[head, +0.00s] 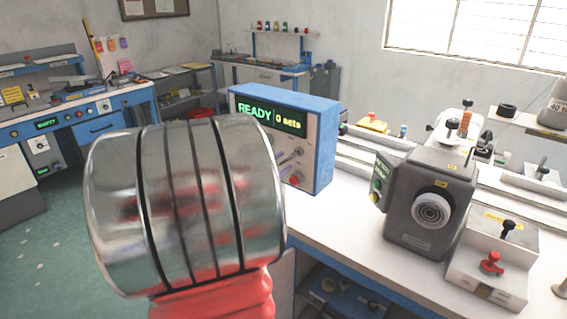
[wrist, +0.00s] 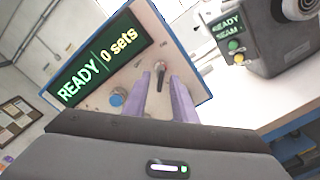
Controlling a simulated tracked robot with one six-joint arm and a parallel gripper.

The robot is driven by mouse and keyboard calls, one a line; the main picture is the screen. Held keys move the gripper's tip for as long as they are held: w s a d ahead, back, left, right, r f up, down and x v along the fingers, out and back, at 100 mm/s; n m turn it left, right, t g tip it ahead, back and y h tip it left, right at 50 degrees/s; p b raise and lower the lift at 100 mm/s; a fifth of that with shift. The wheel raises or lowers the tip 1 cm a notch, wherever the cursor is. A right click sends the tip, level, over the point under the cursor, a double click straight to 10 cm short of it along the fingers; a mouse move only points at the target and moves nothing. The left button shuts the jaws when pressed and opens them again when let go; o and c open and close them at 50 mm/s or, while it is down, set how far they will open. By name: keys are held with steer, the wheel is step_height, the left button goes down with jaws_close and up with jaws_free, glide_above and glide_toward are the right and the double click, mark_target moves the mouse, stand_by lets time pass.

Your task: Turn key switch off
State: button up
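The key switch (wrist: 160,72) is on the pale front panel of a blue control box (head: 325,155). In the wrist view its dark key hangs from a round metal lock. The box's display (wrist: 100,58) reads "READY | 0 sets" in both views. My gripper (wrist: 156,86) is open, with its two purple fingers pointing at the panel, one on each side of the key. I cannot tell whether either finger touches the key or panel. In the head view my arm hides the left part of the box, and the key is hard to make out.
A grey machine (head: 430,200) with green and yellow buttons stands to the right on the white bench. A fixture with a red knob (head: 491,263) is at front right. Bare bench lies between box and machine.

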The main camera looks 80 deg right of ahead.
steer(key=shift+x, duration=1.2)
jaws_close()
steer(key=shift+a, duration=0.25)
steer(key=shift+d, duration=0.2)
